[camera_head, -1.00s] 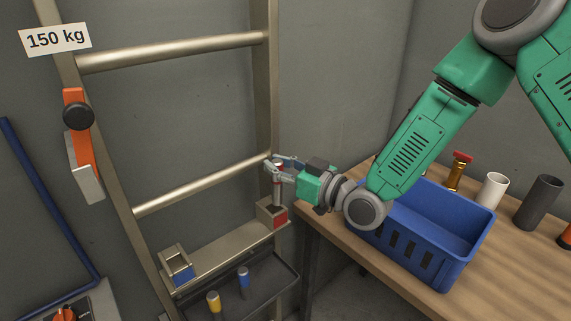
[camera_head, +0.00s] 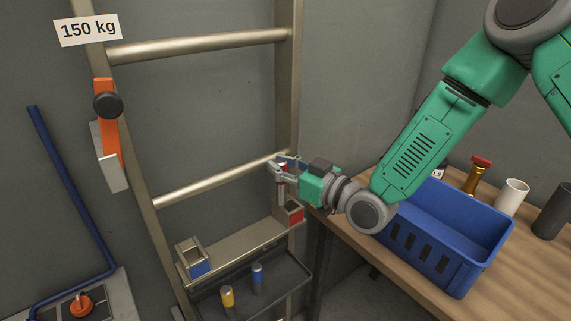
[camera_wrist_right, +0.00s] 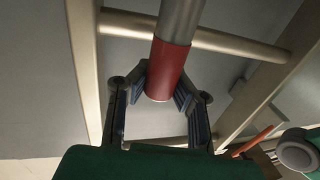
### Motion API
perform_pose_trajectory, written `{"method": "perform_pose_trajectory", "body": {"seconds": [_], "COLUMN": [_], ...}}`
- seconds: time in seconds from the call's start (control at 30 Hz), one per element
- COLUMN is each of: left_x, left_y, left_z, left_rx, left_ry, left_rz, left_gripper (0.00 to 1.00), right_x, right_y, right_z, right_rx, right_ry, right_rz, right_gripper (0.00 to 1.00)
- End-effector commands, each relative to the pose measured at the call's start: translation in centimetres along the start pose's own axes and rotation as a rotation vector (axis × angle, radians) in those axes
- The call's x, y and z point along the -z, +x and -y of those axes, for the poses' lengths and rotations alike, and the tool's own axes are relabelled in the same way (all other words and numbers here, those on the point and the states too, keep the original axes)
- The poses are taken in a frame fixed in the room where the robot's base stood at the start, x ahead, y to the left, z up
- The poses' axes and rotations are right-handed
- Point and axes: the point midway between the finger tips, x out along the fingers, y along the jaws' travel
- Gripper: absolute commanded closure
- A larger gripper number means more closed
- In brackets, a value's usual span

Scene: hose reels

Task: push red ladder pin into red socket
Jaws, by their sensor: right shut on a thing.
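My right gripper (camera_head: 281,170) is shut on the red ladder pin (camera_head: 281,189), a grey metal pin with a red band. In the right wrist view the fingers (camera_wrist_right: 160,92) close around the red band of the pin (camera_wrist_right: 168,72). The pin is upright just above the red socket (camera_head: 292,213), an open square box with a red front at the right end of the ladder's ledge. I cannot tell whether the pin's lower end is inside the socket. My left gripper is out of view.
A blue-fronted socket (camera_head: 194,258) sits at the ledge's left end. A tray (camera_head: 285,289) below holds a yellow-topped pin (camera_head: 227,297) and a blue-topped pin (camera_head: 257,274). A blue crate (camera_head: 452,250) stands on the wooden table (camera_head: 357,248) at right.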

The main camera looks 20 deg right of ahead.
Motion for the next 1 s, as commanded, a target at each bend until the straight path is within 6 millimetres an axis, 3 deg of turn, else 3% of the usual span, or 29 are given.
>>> {"method": "perform_pose_trajectory", "body": {"seconds": [0.67,1.0], "left_x": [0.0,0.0], "left_y": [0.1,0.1], "left_z": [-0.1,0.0], "left_rx": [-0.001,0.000], "left_ry": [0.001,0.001], "left_rz": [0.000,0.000], "left_gripper": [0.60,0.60], "right_x": [0.1,-0.1], "right_y": [0.8,0.3], "right_z": [1.3,0.5], "right_rx": [0.001,-0.003], "right_ry": [-0.010,-0.004], "right_rz": [0.006,0.002], "right_gripper": [1.00,1.00]}}
